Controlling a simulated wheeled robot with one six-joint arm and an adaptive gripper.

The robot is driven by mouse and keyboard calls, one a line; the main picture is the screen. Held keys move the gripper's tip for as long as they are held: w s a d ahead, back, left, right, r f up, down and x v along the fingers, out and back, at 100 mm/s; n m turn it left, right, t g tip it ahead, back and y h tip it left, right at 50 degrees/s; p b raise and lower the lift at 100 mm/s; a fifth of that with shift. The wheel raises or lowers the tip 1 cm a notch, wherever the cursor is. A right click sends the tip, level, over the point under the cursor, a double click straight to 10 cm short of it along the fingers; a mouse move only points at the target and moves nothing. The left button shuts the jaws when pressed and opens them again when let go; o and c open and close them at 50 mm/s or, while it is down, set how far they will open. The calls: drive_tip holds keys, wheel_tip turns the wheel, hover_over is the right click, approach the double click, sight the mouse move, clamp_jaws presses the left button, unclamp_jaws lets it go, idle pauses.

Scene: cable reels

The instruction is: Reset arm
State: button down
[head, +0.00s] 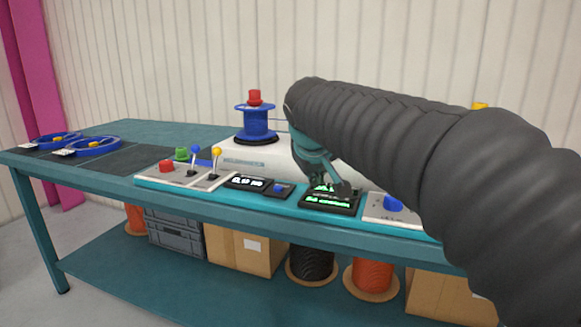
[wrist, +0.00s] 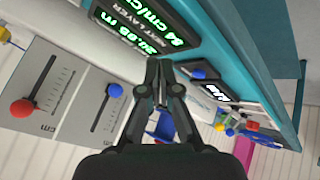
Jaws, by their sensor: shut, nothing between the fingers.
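My arm reaches in from the right in the head view, wrapped in a dark ribbed sleeve. My gripper (head: 340,190) is teal and dark and hangs over the front panel of the winding machine, close to the green-lit display (head: 331,199). In the wrist view my gripper (wrist: 163,65) points away from the camera with its fingers together and nothing between them. The green-lit display (wrist: 145,30) also shows there, beyond and left of the fingertips. Whether the fingertips touch the panel is unclear.
The white machine (head: 290,157) carries a blue spool (head: 256,122) with a red cap. Its panel has levers with yellow (head: 216,152) and blue knobs, a red button (head: 166,165) and a blue knob (head: 390,203). Blue cable rings (head: 93,146) lie at the teal bench's left end. Reels and boxes stand below.

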drive_tip(key=s+d+f+m, duration=0.2)
drive_tip(key=s+f, duration=0.4)
drive_tip(key=s, duration=0.3)
drive_tip(key=s+d+f+m+g, duration=0.1)
drive_tip(key=s+d+f, duration=0.4)
drive_tip(key=s, duration=0.5)
drive_tip(key=s+d+f+m+g+y, duration=0.1)
drive_tip(key=s+d+f+m, duration=0.1)
drive_tip(key=s+d+f, duration=0.2)
drive_tip(key=s+f, duration=0.3)
drive_tip(key=s, duration=0.2)
drive_tip(key=shift+s+f+m, duration=0.25)
drive_tip(key=shift+m, duration=0.05)
